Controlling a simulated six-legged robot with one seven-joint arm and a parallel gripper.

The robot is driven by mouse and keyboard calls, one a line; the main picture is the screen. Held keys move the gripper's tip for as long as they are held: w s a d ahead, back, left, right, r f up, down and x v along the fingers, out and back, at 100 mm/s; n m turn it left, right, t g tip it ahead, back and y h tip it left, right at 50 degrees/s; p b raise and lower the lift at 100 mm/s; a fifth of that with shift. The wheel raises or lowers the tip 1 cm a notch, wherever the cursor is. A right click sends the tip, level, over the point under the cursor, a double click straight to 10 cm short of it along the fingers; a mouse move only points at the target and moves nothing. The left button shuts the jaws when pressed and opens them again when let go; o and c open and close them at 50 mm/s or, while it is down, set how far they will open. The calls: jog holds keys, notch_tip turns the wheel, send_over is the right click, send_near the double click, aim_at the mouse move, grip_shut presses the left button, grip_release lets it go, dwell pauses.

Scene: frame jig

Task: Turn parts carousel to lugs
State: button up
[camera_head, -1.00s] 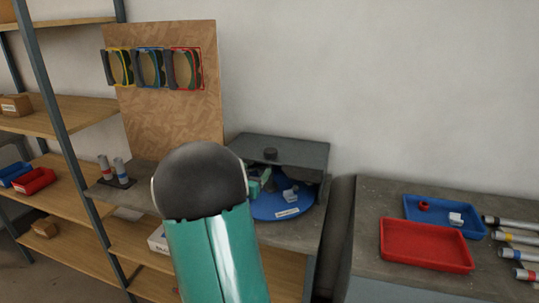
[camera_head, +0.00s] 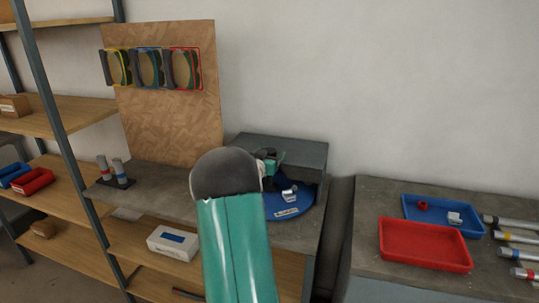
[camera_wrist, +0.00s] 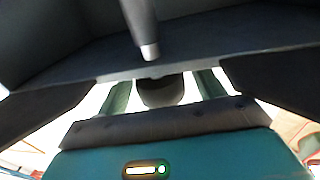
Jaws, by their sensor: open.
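The parts carousel is a blue disc (camera_head: 302,206) with a white label at its front edge, partly under a grey housing (camera_head: 305,152) on the bench. A small light-grey part (camera_head: 289,195) sits on the disc. My gripper (camera_head: 270,158) is small in the head view, at the housing's front top, above the disc, where a dark knob stood in view earlier. My arm hides the disc's left side. In the wrist view, two greenish fingers of my gripper (camera_wrist: 163,85) stand apart, with a dark round shape between them. I cannot tell whether they touch it.
A red tray (camera_head: 425,245) and a blue tray (camera_head: 470,226) lie on the right bench beside several tubes. A white box (camera_head: 174,243) is on the shelf below. Two grey cylinders (camera_head: 111,171) stand at left.

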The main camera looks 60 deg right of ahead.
jog(key=c, duration=1.4)
jog(key=shift+o, duration=0.2)
jog(key=shift+n+t, duration=0.7)
jog(key=shift+t, duration=0.4)
jog(key=shift+s+n+t+y, duration=0.1)
jog(key=shift+n+t+y, duration=0.4)
jog(key=shift+n+t, duration=0.6)
jog(key=shift+n+t+y, duration=0.8)
jog(key=shift+n+t, duration=0.2)
jog(key=shift+t, duration=0.9)
jog(key=shift+n+t+y, duration=0.3)
jog(key=shift+n+t, duration=0.1)
jog(key=shift+t, duration=0.2)
jog(key=o, duration=1.4)
jog(key=shift+c, duration=0.2)
